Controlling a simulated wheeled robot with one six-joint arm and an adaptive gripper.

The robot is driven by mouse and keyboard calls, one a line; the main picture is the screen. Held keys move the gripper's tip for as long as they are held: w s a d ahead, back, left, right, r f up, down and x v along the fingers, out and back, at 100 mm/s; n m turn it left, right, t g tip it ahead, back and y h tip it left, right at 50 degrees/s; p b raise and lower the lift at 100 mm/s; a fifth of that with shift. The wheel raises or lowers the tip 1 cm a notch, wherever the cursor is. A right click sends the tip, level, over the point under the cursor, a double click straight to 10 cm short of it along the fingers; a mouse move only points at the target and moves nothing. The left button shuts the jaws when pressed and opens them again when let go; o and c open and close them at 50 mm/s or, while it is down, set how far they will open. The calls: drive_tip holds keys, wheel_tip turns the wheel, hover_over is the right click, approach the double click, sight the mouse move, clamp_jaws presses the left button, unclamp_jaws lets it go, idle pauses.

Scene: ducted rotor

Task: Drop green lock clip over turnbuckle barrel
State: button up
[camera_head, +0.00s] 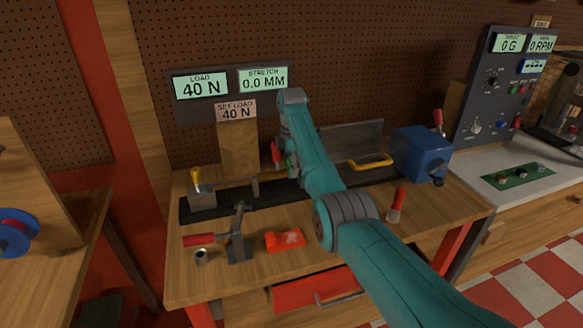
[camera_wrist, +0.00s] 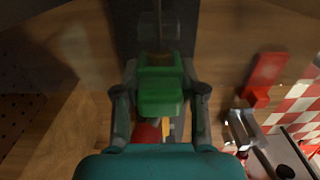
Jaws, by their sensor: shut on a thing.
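The green lock clip (camera_wrist: 160,84) is between the two fingers of my gripper (camera_wrist: 160,72) in the wrist view. My gripper is shut on it, above a dark rail (camera_wrist: 141,14). A small grey part (camera_wrist: 158,30) lies along that rail just ahead of the clip; I cannot tell if it is the turnbuckle barrel. I cannot tell whether the clip touches anything below.
On the bench (camera_head: 190,285) stand a red-handled clamp (camera_head: 238,240), an orange-red block (camera_head: 284,240), a red-handled tool (camera_head: 396,205) and a blue box (camera_head: 422,152). A dark rail (camera_head: 220,208) runs along the bench. Displays (camera_head: 201,86) read 40 N and 0.0 MM.

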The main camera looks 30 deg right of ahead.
drive_tip(key=o, duration=1.3)
drive_tip(key=shift+r, duration=0.1)
drive_tip(key=shift+r, duration=3.6)
